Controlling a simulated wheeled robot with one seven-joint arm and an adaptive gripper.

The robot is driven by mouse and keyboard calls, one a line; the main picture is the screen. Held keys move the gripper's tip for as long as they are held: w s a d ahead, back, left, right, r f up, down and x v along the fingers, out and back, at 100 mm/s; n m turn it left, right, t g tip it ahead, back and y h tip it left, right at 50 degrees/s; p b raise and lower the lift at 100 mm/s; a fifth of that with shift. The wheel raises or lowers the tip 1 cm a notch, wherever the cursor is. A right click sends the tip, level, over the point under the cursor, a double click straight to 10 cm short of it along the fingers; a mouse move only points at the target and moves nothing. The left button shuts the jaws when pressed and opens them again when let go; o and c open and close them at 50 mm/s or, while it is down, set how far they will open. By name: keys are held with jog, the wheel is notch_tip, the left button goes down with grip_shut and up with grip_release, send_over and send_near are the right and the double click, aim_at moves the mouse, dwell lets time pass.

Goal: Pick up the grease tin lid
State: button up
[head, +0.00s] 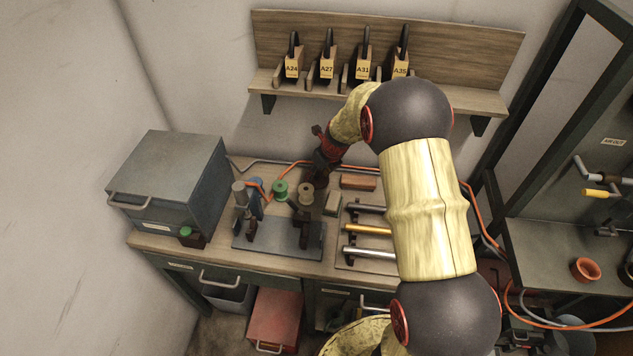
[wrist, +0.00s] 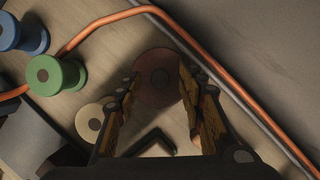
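A round dark reddish-brown disc (wrist: 157,62) with a darker centre shows from above in the wrist view. It looks like the grease tin lid, but I cannot tell whether it sits on a tin. My gripper (wrist: 158,80) is open, pointing down at it, with one finger on each side of its near part. I cannot tell whether the fingers touch it. In the head view my gripper (head: 321,175) is low over the back of the bench, and the lid is hidden behind it.
A green spool (wrist: 57,75), a blue spool (wrist: 24,35) and a pale spool (wrist: 90,121) stand left of my gripper. A black angled key (wrist: 152,142) lies close by. An orange hose (wrist: 205,48) and grey conduit run behind. A brick-coloured block (head: 358,183) lies to the right.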

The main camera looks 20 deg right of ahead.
jog(key=shift+w+f, duration=0.1)
jog(key=shift+f, duration=0.1)
jog(key=shift+c, duration=1.1)
jog(key=c, duration=0.7)
grip_shut()
